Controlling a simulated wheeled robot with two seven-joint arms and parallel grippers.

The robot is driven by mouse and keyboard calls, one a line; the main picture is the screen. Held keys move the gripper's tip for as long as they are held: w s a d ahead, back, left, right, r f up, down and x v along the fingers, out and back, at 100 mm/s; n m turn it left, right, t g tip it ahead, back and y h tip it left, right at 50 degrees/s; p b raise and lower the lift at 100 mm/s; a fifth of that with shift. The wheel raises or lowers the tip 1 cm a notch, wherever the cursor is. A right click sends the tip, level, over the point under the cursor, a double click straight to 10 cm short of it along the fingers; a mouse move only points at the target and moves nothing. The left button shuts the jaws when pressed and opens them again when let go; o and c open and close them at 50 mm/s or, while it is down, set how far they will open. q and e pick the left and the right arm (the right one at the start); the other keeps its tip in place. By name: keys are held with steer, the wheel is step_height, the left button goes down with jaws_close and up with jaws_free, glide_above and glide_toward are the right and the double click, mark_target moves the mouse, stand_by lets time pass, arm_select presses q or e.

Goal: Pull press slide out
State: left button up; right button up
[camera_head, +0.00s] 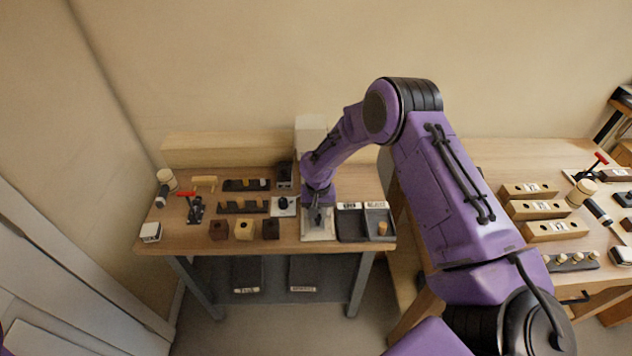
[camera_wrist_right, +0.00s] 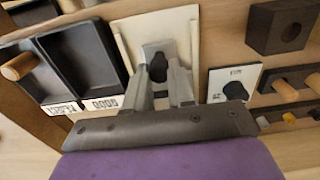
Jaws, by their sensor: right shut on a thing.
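The press is a pale block-like unit at the back of the bench, and its upper part (camera_head: 311,124) shows behind my right arm. A cream plate (camera_head: 318,237) lies at the front, below my right gripper (camera_head: 318,214). In the right wrist view, the cream plate (camera_wrist_right: 183,33) carries a dark knob (camera_wrist_right: 157,67). My right gripper (camera_wrist_right: 160,82) has its two grey fingers on either side of this knob and is shut on it. The fingers and my arm hide part of the slide and the press. My left gripper is not in view.
A black tray (camera_head: 365,238) with two compartments and labels stands just right of the plate, with a wooden peg in it. A white tile with a black knob (camera_head: 284,203) and several small blocks lie to the left. A second bench (camera_head: 480,160) is at the right.

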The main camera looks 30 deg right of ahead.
steer(key=shift+s+a, duration=0.3)
steer(key=shift+s, duration=0.2)
steer(key=shift+s+a+r+p, duration=0.1)
steer(key=shift+s+a+p, duration=0.1)
steer(key=shift+s+p, duration=0.3)
steer(key=shift+s+a, duration=0.15)
steer(key=shift+a, duration=0.05)
steer(key=o, duration=0.8)
steer(key=shift+c, duration=0.2)
